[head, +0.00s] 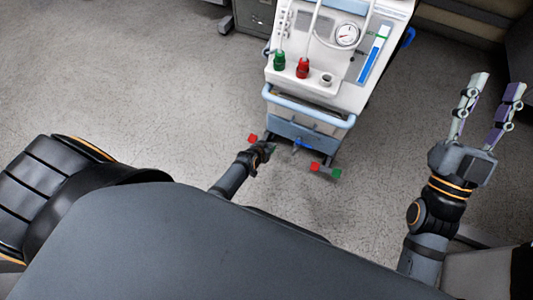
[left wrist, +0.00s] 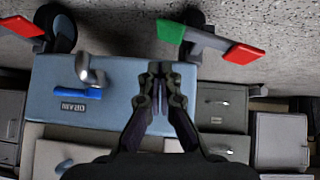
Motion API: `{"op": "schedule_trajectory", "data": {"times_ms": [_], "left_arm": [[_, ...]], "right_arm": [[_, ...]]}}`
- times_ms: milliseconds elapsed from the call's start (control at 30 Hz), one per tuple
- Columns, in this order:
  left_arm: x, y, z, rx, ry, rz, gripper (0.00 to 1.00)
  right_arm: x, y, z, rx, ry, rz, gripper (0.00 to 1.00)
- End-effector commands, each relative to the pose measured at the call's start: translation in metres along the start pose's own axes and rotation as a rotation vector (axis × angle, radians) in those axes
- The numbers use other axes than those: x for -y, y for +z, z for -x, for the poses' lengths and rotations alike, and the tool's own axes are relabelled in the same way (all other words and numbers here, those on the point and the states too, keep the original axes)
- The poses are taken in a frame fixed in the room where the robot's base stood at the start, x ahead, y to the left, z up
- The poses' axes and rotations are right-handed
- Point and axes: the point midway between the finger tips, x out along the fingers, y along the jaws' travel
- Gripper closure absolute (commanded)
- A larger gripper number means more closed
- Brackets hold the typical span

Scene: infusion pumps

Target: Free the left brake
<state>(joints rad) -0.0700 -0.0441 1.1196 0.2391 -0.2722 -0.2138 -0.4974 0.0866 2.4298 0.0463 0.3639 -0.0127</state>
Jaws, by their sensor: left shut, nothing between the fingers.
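The left brake has a red pedal (head: 253,138) at the cart's lower left. In the left wrist view, which is upside down, this brake shows as a bar with a green pedal (left wrist: 170,31) and a red pedal (left wrist: 243,54). My left gripper (head: 267,149) is shut and empty at this brake and hides part of it in the head view. Its fingertips (left wrist: 160,72) lie near the green pedal in the wrist view; I cannot tell whether they touch it. My right gripper (head: 497,83) is open and empty, to the right of the cart.
The white pump cart (head: 300,95) has a blue-grey front handle (head: 308,106) above the brakes. The right brake (head: 315,166) has a red and a green pedal. A blue lever (left wrist: 90,93) is on the cart's lower panel. Grey floor (head: 150,80) is open to the left.

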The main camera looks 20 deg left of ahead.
Motion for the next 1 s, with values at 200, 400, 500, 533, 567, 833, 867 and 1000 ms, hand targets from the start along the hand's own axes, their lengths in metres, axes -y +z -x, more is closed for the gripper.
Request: {"op": "schedule_trajectory", "data": {"times_ms": [200, 400, 500, 533, 567, 833, 867, 1000], "left_arm": [[-0.002, -0.002, 0.009, 0.000, 0.000, 0.000, 1.00], [-0.004, -0.001, 0.017, 0.000, 0.000, 0.000, 1.00], [-0.005, -0.001, 0.021, 0.000, 0.000, -0.001, 1.00], [-0.005, -0.001, 0.022, 0.000, 0.000, -0.001, 1.00], [-0.005, -0.001, 0.024, 0.000, 0.000, -0.001, 1.00], [-0.008, -0.001, 0.034, 0.000, 0.000, -0.001, 1.00], [-0.008, -0.001, 0.035, 0.000, 0.000, 0.000, 1.00], [-0.010, 0.000, 0.041, 0.000, 0.000, 0.000, 1.00]], "right_arm": [[-0.001, 0.052, 0.015, 0.233, 0.007, -0.016, 0.60], [0.000, 0.096, 0.039, 0.439, 0.011, -0.033, 0.60], [0.001, 0.116, 0.054, 0.539, 0.012, -0.041, 0.60], [0.002, 0.121, 0.058, 0.570, 0.012, -0.043, 0.60], [0.002, 0.127, 0.063, 0.600, 0.011, -0.045, 0.60], [0.006, 0.170, 0.115, 0.865, 0.009, -0.070, 0.60], [0.007, 0.174, 0.121, 0.894, 0.008, -0.072, 0.60], [0.010, 0.191, 0.152, 1.028, 0.005, -0.085, 0.60]]}}
